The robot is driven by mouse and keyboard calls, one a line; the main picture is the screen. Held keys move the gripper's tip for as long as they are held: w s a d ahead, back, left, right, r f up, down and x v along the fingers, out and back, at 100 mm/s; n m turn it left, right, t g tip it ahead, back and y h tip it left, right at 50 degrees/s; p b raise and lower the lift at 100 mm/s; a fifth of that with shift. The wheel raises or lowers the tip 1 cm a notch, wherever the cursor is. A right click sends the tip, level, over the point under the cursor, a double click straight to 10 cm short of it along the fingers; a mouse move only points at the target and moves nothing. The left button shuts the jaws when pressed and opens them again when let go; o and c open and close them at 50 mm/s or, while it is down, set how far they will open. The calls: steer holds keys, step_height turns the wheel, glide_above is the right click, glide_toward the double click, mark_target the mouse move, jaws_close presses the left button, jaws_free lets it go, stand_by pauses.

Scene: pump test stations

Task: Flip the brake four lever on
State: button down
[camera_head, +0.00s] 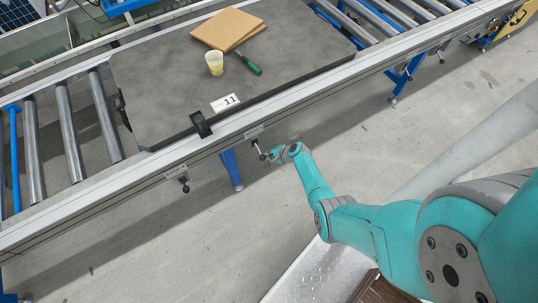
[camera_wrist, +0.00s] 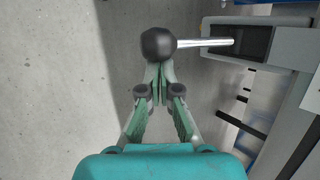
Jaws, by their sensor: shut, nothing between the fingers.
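A brake lever with a black ball knob (camera_wrist: 158,44) and a thin steel rod (camera_wrist: 205,42) sticks out from a dark recessed mount (camera_wrist: 240,42) in the wrist view. In the head view this lever (camera_head: 261,152) hangs on the front rail under a small label (camera_head: 253,131) too small to read. A second lever (camera_head: 184,185) sits further left on the rail under its own label (camera_head: 176,171). My gripper (camera_wrist: 159,82) is shut and empty, with its fingertips right at the knob; I cannot tell whether they touch. It also shows in the head view (camera_head: 269,156).
A grey board (camera_head: 165,90) marked 11 lies on the roller conveyor, carrying a yellow cup (camera_head: 214,63), a green-handled tool (camera_head: 249,66) and brown cardboard (camera_head: 228,28). A black clip (camera_head: 201,125) stands at its front edge. A blue leg (camera_head: 231,170) is under the rail. Floor in front is open.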

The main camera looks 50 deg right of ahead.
steer(key=shift+s+a+r+g, duration=0.1)
steer(key=shift+r+g, duration=0.15)
steer(key=shift+g, duration=0.15)
step_height(320, 180, up, 5)
steer(key=g, duration=0.3)
steer(key=m+g+y, duration=0.1)
steer(key=g, duration=0.1)
steer(key=shift+f+g+y, duration=0.2)
steer(key=shift+g+y, duration=0.1)
steer(key=shift+g, duration=0.1)
steer(key=shift+r, duration=0.25)
steer(key=shift+r, duration=0.55)
